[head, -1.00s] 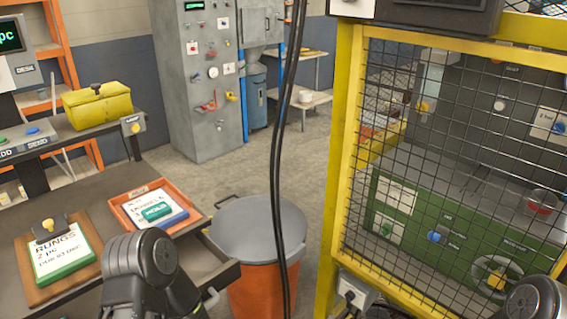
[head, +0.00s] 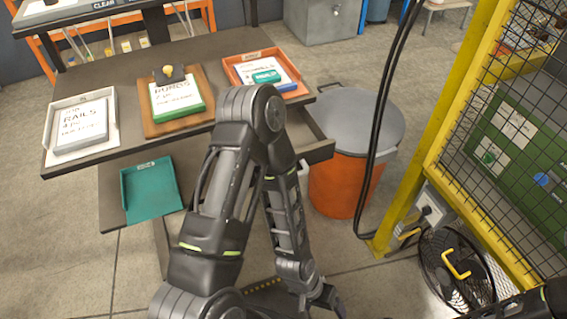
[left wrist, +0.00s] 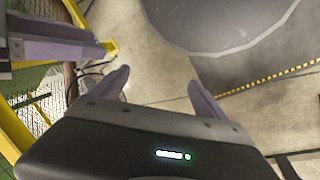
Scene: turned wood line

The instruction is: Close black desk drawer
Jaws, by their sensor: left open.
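The black desk (head: 190,60) stands at the upper left in the head view. Its black drawer (head: 319,152) sticks out under the desk's right part, open, and is partly hidden behind my left arm. My left gripper (head: 325,300) is low at the bottom of the head view, below and apart from the drawer. In the left wrist view its two fingers (left wrist: 158,79) are spread with nothing between them. The drawer cannot be made out there.
An orange bin with a grey lid (head: 350,120) stands close to the drawer's right. A yellow mesh fence (head: 435,150) and a black fan (head: 455,270) are further right. White, brown and orange trays hold blocks on the desk; a teal tray (head: 150,190) is at its front.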

